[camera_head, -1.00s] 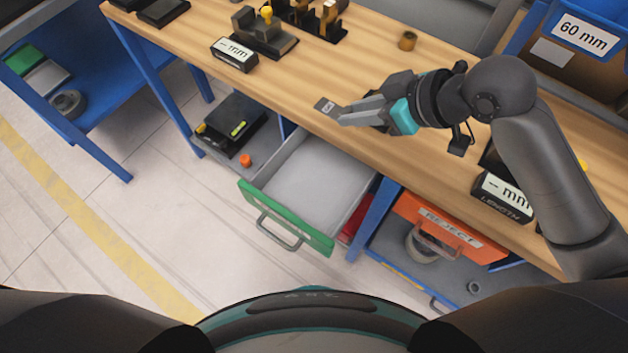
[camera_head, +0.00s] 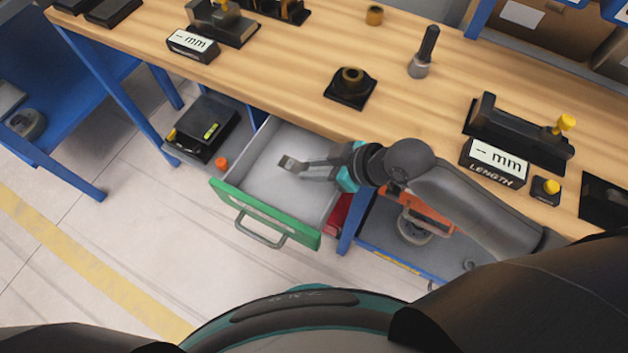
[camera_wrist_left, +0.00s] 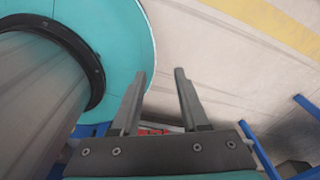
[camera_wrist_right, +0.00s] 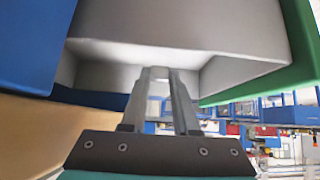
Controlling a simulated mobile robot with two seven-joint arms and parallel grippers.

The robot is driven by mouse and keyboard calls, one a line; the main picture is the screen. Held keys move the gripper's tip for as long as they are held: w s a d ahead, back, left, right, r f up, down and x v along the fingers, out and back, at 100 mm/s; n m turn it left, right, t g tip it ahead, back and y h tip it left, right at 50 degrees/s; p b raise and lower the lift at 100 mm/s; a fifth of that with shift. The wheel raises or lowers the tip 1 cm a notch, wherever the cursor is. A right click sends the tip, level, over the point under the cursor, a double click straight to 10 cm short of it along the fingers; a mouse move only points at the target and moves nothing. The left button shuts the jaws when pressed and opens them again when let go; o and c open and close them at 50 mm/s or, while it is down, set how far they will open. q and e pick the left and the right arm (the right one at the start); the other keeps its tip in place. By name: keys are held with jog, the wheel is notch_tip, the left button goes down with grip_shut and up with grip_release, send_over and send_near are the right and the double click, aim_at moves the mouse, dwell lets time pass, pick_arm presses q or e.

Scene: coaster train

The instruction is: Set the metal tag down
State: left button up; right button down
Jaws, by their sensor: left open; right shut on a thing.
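The small grey metal tag (camera_head: 288,162) is at the fingertips of my right gripper (camera_head: 308,170), which is shut on it. In the head view, tag and fingers are over the pale inside of the open drawer with a green front (camera_head: 262,214). How high they are above its floor I cannot tell. In the right wrist view the fingers (camera_wrist_right: 160,78) are close together, with the grey drawer walls around them; the tag is hard to make out there. My left gripper (camera_wrist_left: 161,76) is open and empty over the floor in the left wrist view, outside the head view.
The wooden bench (camera_head: 300,75) is above the drawer. On it stand a black block with a ring (camera_head: 350,85), a dark-handled tool (camera_head: 424,52) and a length gauge (camera_head: 520,132).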

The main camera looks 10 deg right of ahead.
aim_at(314, 187)
notch_tip(314, 187, down, 5)
jog(key=shift+r+b, duration=0.1)
jog(key=shift+b, duration=0.8)
jog(key=c, duration=0.7)
grip_release()
jog(key=shift+f, duration=0.2)
pick_arm(q)
jog(key=shift+w+a+f, duration=0.3)
jog(key=shift+f, duration=0.2)
jog(key=shift+w+a+f, duration=0.25)
jog(key=shift+a+f, duration=0.05)
jog(key=shift+f, duration=0.15)
pick_arm(e)
jog(key=shift+o, duration=0.2)
